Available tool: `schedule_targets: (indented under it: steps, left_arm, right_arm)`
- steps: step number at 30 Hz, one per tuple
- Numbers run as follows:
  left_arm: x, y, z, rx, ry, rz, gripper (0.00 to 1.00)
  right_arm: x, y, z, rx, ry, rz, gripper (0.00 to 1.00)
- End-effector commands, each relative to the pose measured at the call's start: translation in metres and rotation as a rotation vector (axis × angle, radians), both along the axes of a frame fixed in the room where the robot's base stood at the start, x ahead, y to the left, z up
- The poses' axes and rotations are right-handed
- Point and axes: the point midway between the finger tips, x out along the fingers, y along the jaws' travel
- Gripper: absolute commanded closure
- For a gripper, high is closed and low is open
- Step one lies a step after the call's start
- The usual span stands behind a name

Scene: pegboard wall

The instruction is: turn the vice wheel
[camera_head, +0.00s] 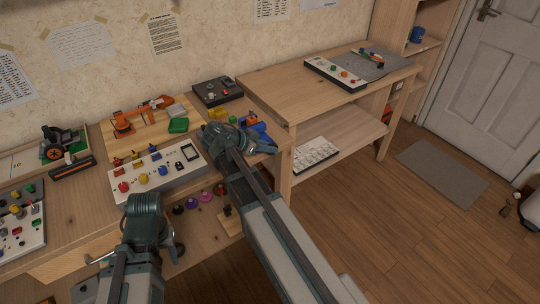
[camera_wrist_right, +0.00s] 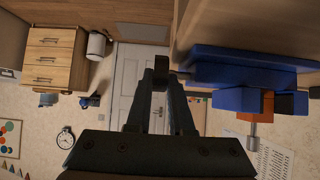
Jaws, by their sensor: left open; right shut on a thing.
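The blue vice (camera_head: 257,129) is near the right end of the cluttered workbench, partly hidden behind my right gripper (camera_head: 250,146). In the right wrist view the vice (camera_wrist_right: 245,99) is at the right, with an orange block in its jaws. The fingertips of my right gripper (camera_wrist_right: 161,72) are shut on the small dark vice wheel (camera_wrist_right: 162,62), on the vice's left side there. My left gripper (camera_head: 143,208) is over the front edge of the bench, apart from the vice; it is open, its fingertips mostly hidden.
A white panel with coloured buttons (camera_head: 118,178) lies between my grippers. An orange toy arm (camera_head: 125,122) and a dark control box (camera_head: 217,91) stand behind. A second table (camera_head: 280,85) adjoins at the right. The floor at right is mostly clear.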

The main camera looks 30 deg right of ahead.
Motion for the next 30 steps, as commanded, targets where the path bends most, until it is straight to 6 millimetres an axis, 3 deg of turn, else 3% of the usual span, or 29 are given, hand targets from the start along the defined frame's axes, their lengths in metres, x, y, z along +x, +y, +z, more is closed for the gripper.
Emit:
schedule_targets:
  steps: [1,3,15,22,30]
  left_arm:
    - [0.000,0.000,-0.020,0.000,0.000,0.000,0.50]
    - [0.000,0.000,-0.033,0.000,0.000,0.000,0.50]
    - [0.000,0.000,-0.100,0.001,0.000,0.000,0.50]
    - [0.000,0.001,-0.122,0.005,-0.002,-0.001,0.50]
    - [0.001,0.001,-0.132,0.007,-0.002,-0.002,0.50]
  right_arm:
    - [-0.001,0.002,-0.012,-0.042,-0.003,0.001,1.00]
    - [-0.001,0.003,-0.013,-0.107,-0.007,0.001,1.00]
    - [-0.001,0.005,-0.015,-0.425,-0.034,0.000,1.00]
    - [-0.001,0.006,-0.013,-0.535,-0.042,-0.001,1.00]
    - [-0.001,0.006,-0.011,-0.593,-0.047,-0.003,1.00]
